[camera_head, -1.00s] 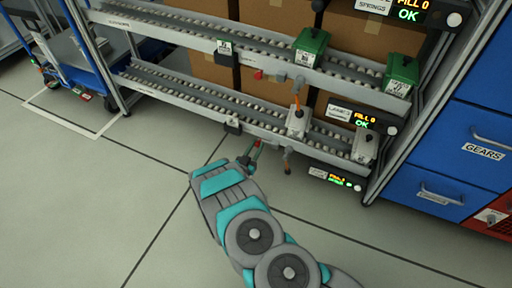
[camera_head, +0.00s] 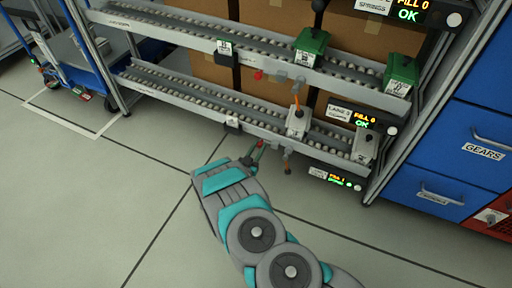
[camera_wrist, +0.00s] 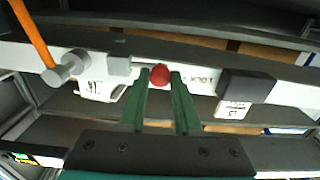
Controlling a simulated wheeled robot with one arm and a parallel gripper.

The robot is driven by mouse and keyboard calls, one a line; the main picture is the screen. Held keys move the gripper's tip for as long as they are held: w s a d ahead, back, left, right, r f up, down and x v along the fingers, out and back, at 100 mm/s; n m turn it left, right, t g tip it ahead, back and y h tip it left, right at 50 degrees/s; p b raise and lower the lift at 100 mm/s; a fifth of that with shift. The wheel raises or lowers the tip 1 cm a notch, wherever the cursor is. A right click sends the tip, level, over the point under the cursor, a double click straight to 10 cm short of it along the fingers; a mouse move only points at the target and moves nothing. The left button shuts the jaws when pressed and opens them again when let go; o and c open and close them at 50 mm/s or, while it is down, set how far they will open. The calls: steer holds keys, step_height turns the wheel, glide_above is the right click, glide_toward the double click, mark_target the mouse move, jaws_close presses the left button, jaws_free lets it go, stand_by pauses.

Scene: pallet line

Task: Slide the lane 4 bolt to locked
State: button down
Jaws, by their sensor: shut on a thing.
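The bolt's red knob (camera_wrist: 159,75) stands on the pale lower rail (camera_wrist: 205,80), between my two green fingers. My gripper (camera_wrist: 160,82) is shut on it. Lettering that looks like "LOCK" shows upside down on the rail right of the knob. A grey block (camera_wrist: 118,66) is just left of the knob in the wrist view. In the head view my gripper (camera_head: 257,150) reaches the front edge of the lower rack lane, and the knob is small and partly hidden by the fingers. How far the bolt has slid cannot be read clearly.
A dark block (camera_wrist: 245,87) with a white tag sits right of the knob in the wrist view. An orange lever (camera_wrist: 30,35) rises at left. Another red knob (camera_head: 259,75) is on the upper rail. A small lit display (camera_head: 335,178) hangs at lower right. The floor in front is clear.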

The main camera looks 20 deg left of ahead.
steer(key=shift+s+d, duration=0.1)
steer(key=shift+d, duration=2)
steer(key=c, duration=0.6)
jaws_free()
steer(key=shift+c, duration=0.2)
steer(key=shift+s, duration=0.15)
steer(key=s, duration=0.7)
steer(key=shift+s+a, duration=0.3)
